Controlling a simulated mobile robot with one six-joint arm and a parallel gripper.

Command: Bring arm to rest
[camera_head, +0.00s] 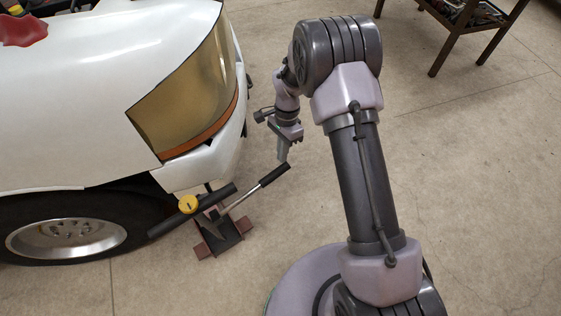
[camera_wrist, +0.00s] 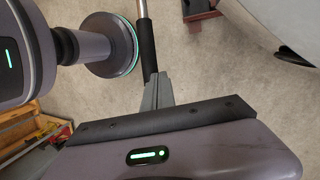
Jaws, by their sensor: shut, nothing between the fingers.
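My arm reaches up and over in the head view, with my gripper (camera_head: 283,157) hanging down in front of the white pickup's front corner (camera_head: 195,165). The gripper is shut and empty. Its fingers (camera_wrist: 158,82) also show closed together in the wrist view. Just below the fingertips in the head view is the black grip of a jack handle (camera_head: 273,174). The same grip (camera_wrist: 147,50) appears right by the fingertips in the wrist view. I cannot tell whether they touch.
A floor jack (camera_head: 222,238) with a yellow cap (camera_head: 188,204) stands by the pickup's front wheel (camera_head: 65,238). A table (camera_head: 470,22) with tools stands at the top right. The concrete floor on the right is clear. A wooden bench (camera_wrist: 30,127) shows in the wrist view.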

